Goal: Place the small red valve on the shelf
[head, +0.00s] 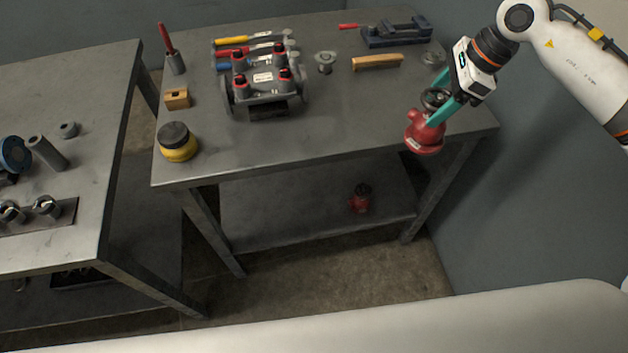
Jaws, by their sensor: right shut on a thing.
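My right gripper (436,100), with teal fingers, comes in from the upper right and is shut on a red valve (425,136) with a dark top. It holds the valve near the right front corner of the middle table (330,135); whether the valve touches the tabletop is hard to tell. Another red valve (360,202) with a dark top stands on the lower shelf (290,222) under that table, and looks smaller in the picture. My left gripper is not in view.
On the tabletop are a grey tool carrier (265,85), a yellow jar (178,143), a wooden block (177,98), a wooden bar (377,62) and a dark vise (396,32). The table's front middle is clear. The shelf left of its valve is bare. Another table (100,150) stands left.

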